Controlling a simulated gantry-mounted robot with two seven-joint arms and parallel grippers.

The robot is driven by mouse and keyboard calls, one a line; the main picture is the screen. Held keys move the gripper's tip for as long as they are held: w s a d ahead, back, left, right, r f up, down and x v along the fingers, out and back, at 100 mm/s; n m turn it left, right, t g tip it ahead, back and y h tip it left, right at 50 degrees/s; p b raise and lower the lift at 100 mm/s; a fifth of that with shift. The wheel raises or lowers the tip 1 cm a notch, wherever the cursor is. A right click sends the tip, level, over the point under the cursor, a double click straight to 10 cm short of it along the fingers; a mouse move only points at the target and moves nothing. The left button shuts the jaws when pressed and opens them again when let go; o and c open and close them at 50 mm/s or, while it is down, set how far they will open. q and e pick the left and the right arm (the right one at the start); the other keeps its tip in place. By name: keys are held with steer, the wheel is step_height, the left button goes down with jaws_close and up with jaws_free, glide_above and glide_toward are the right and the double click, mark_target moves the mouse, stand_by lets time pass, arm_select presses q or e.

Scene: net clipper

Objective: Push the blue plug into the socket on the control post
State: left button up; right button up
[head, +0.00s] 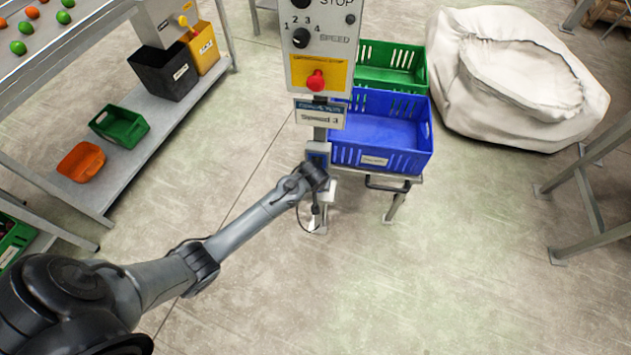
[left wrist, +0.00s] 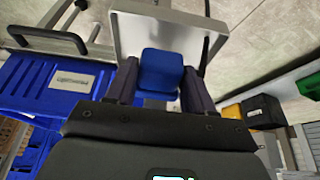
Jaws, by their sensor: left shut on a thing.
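The control post (head: 320,134) stands at top centre, carrying a grey panel with a red button. A small grey housing with a blue face (head: 318,155) sits low on the post, just beyond my left gripper (head: 318,172). In the left wrist view, the blue plug (left wrist: 160,70) is between the two fingers of my left gripper (left wrist: 160,90), which is shut on it. A light grey housing (left wrist: 190,28) lies right beyond the plug. The socket opening is hidden, so I cannot tell whether the plug is in it. My right gripper is not in view.
A white sack (head: 590,95) is at upper right. A shelf with bins (head: 185,110) is at left. A dark cable (head: 300,215) hangs below my gripper. The front floor is clear.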

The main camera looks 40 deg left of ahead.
arm_select(q)
steer(key=s+d+r+p, duration=0.2)
steer(key=s+d+r, duration=0.3)
steer(key=d, duration=0.3)
steer(key=shift+s+r+p, duration=0.4)
steer(key=shift+s, duration=0.15)
